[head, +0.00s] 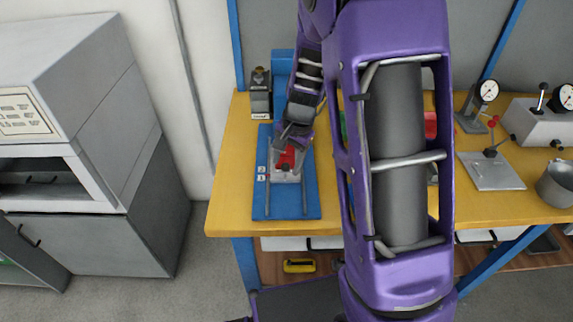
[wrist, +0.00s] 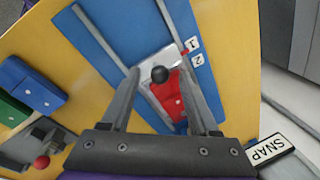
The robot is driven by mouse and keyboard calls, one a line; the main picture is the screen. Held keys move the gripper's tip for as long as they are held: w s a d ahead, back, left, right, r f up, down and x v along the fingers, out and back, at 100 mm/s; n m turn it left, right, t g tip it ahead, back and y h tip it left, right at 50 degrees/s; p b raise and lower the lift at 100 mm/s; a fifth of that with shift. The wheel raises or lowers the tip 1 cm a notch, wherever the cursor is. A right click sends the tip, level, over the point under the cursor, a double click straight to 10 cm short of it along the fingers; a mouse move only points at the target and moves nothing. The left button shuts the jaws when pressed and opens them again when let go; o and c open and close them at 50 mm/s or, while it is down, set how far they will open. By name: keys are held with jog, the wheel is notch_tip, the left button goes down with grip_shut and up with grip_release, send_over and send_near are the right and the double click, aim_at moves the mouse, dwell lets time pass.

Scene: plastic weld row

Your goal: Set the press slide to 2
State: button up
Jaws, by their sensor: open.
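The press slide is a blue base plate (head: 262,207) with two grey rails and a small silver and red carriage (wrist: 166,92) between them. A black ball knob (wrist: 159,75) stands on the carriage. White labels 1 (wrist: 190,43) and 2 (wrist: 197,58) sit beside the right rail in the wrist view. The carriage lies alongside the labels; which number it is set to I cannot tell. My gripper (wrist: 158,68) is open above the carriage, with the knob between its fingers in the wrist view. In the head view my gripper (head: 290,168) partly hides the carriage and knob.
A grey box with a dark knob (head: 260,92) stands behind the plate on the yellow bench (head: 230,190). Dial gauges (head: 487,91), a grey plate fixture (head: 490,172) and a metal cup (head: 556,184) stand at the right.

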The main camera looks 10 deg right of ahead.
jog(key=shift+f, duration=0.45)
jog(key=shift+c, duration=0.2)
grip_shut()
jog(key=shift+w, duration=0.1)
dwell(0.9)
